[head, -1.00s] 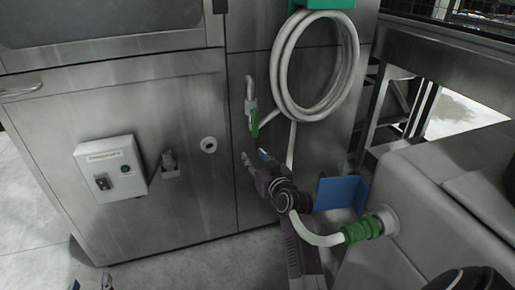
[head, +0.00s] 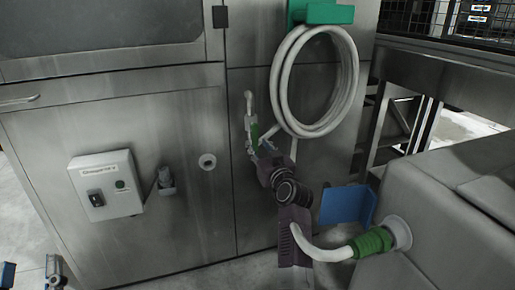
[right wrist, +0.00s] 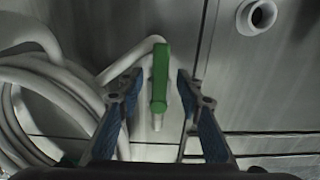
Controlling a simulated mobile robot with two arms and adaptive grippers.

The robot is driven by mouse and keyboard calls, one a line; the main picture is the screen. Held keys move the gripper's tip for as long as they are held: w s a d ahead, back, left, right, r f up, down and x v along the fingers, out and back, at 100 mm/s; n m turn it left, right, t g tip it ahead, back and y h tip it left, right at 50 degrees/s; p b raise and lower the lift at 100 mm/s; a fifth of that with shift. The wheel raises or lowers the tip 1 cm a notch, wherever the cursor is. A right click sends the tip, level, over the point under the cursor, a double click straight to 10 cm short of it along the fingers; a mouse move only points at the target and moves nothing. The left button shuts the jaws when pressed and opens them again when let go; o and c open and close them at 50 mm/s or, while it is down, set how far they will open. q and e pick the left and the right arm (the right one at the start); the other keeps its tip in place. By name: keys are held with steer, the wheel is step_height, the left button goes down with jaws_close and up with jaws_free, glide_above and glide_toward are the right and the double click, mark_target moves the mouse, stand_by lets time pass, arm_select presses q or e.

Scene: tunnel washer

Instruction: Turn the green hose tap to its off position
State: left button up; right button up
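The green hose tap (head: 254,132) is on the steel front panel, below a white pipe. In the right wrist view its green lever (right wrist: 160,78) lies in line with the pipe, between my fingers. My right gripper (head: 260,147) is at the tap in the head view. The right wrist view shows my right gripper (right wrist: 159,80) open, with a gap on each side of the lever. My left gripper (head: 31,272) is at the bottom left corner, only its fingertips in view; they are apart, with nothing seen between them.
A coiled white hose (head: 318,80) hangs from a green holder (head: 320,13) above the tap. A control box (head: 105,184) and a round port (head: 207,162) are to the left. A blue plate (head: 347,204) and a hose with green coupling (head: 371,242) are at right.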

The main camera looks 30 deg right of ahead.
steer(key=shift+w+d, duration=0.15)
steer(key=shift+w, duration=0.35)
jaws_close()
